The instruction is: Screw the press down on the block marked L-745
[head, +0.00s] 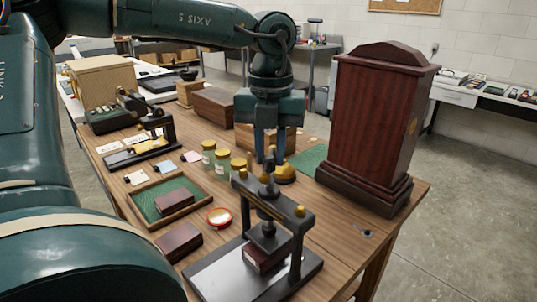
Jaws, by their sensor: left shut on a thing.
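The dark screw press (247,206) stands at the table's front, with brass knobs on its crossbar and a dark base plate. A brown block (262,262) sits on the base under the pressing plate (270,238). The plate looks very close to the block's top; I cannot tell if they touch. No marking is readable on the block. My left gripper (269,158) points down from above, its fingers shut at the top of the press's screw handle (268,170). The fingers partly hide the handle. My right gripper is not in view.
A tall dark wooden cabinet (375,125) stands right of the press. Left are several lidded jars (222,161), a red-rimmed round dish (219,217), a brown block (179,241) and a green-lined tray (147,211) holding another block (174,201). The table's front right corner is mostly clear.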

